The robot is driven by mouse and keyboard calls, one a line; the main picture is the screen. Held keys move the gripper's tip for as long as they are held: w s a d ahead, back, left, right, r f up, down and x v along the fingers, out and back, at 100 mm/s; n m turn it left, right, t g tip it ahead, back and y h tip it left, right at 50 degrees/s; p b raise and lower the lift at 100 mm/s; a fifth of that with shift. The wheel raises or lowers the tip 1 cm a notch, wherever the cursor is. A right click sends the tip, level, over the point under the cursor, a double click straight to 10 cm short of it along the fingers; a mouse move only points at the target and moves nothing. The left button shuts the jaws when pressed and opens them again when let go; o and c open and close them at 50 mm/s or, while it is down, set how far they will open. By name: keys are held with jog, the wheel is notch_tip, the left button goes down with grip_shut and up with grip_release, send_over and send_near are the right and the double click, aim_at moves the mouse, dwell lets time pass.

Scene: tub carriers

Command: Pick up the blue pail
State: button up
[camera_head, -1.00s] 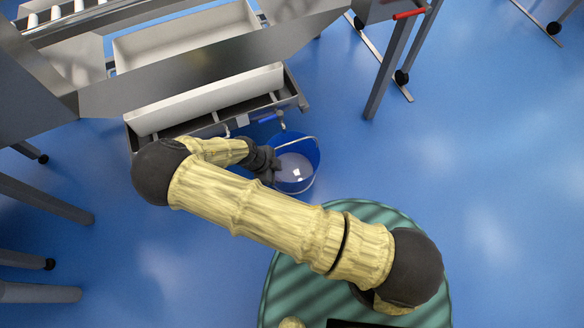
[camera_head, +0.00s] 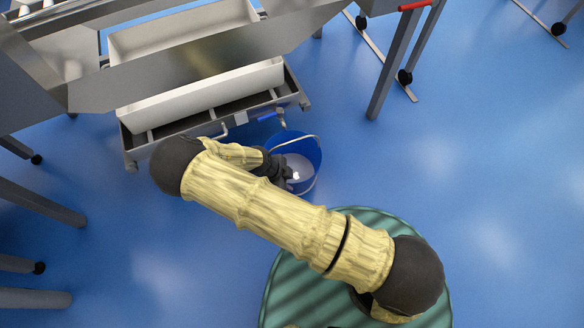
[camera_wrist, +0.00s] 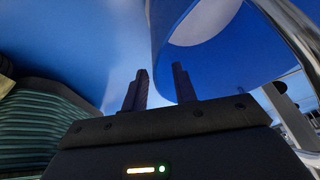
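The blue pail (camera_head: 311,153) stands on the blue floor in the head view, just below the metal cart. In the head view my gripper (camera_head: 284,174) is at the pail's left side, partly hidden by my forearm.
A low wheeled cart (camera_head: 292,92) carrying a white tub (camera_head: 205,97) stands directly behind the pail. Metal frames with legs (camera_head: 388,80) stand at upper right and at left (camera_head: 40,202). The floor to the right of the pail is clear.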

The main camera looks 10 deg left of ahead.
aim_at(292, 185)
jog(key=b+x, duration=0.3)
jog(key=x, duration=0.1)
jog(key=shift+w+d+f, duration=0.1)
jog(key=shift+w+f, duration=0.05)
jog(key=shift+f, duration=0.1)
grip_shut()
jog(key=shift+r, duration=0.1)
dwell(1.4)
